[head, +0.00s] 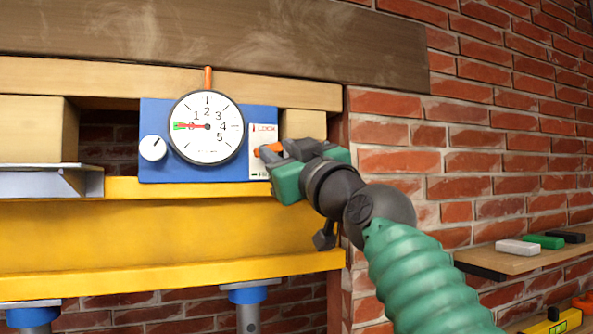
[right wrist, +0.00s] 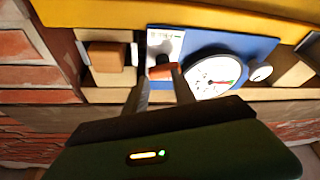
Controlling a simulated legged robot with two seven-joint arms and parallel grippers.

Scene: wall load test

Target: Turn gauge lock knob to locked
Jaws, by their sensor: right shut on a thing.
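The blue gauge panel (head: 190,172) carries a round white dial (head: 207,145), with its red needle pointing left over a small green mark. At the panel's right end is a white plate (head: 265,129) marked LOCK at the top. The orange lock knob (head: 266,149) sits on this plate, partly hidden by my right gripper (head: 275,153). In the right wrist view the orange knob (right wrist: 161,71) is between the two fingertips, which are shut on it. The lower lettering is partly hidden, and I cannot tell the knob's exact setting. My left gripper is not in view.
A small white knob (head: 152,148) is on the panel's left side. A yellow beam (head: 150,230) runs below, on blue-topped props (head: 247,294). A wooden shelf (head: 520,255) with small blocks is at right. Brick wall (head: 480,130) surrounds the opening.

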